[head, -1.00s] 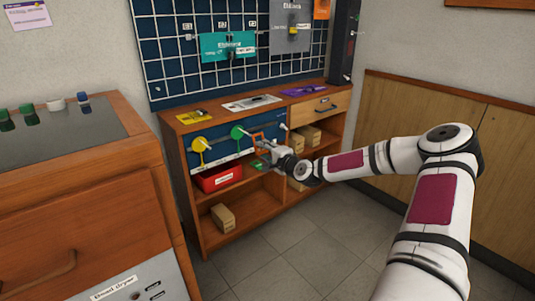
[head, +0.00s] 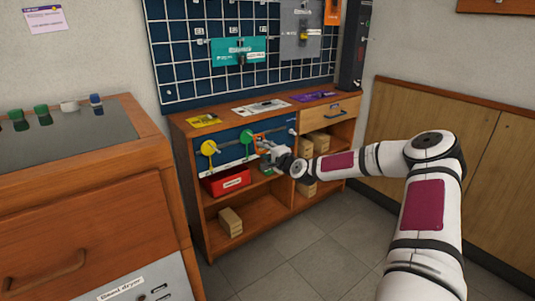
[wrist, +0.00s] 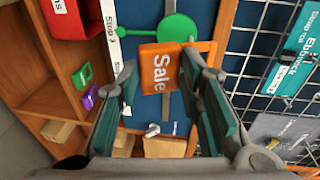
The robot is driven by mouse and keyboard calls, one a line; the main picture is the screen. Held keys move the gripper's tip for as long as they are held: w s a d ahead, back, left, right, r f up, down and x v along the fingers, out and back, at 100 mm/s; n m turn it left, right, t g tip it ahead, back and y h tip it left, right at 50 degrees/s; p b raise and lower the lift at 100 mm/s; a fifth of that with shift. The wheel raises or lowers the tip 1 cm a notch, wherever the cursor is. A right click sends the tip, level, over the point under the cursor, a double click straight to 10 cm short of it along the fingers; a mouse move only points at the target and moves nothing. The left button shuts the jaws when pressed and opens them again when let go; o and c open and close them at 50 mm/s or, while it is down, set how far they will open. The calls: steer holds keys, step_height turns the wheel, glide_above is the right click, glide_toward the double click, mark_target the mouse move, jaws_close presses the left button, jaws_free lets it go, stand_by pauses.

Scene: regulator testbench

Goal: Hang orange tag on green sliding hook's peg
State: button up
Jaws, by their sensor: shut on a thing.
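The orange tag (wrist: 162,68), marked "Sale", is between the fingers of my gripper (wrist: 158,84), which is shut on it. An orange frame-like outline shows beside it, and in the head view the tag (head: 260,140) shows as a small orange outline at my gripper (head: 266,148). The green sliding hook (head: 247,137) has a round disc and sits on a rail just left of the tag.
A yellow hook (head: 208,148) sits further left on the same rail. A red bin (head: 227,182) and cardboard boxes (head: 230,221) stand on the shelves below. Flat cards lie on the cabinet top (head: 235,117). A wire grid (head: 190,75) rises behind.

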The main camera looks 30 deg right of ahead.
steer(key=shift+w+f+b, duration=0.2)
steer(key=shift+w+b, duration=0.2)
steer(key=shift+w, duration=0.1)
steer(key=shift+w+f+b, duration=0.2)
steer(key=shift+w+b, duration=0.15)
steer(key=shift+w, duration=0.1)
steer(key=o, duration=1.3)
steer(key=shift+r, duration=0.1)
steer(key=shift+s, duration=0.25)
steer(key=s, duration=0.3)
steer(key=s+r, duration=0.1)
steer(key=s, duration=0.7)
steer(key=shift+s+a+r, duration=0.15)
steer(key=shift+a+r, duration=0.15)
steer(key=shift+a, duration=0.1)
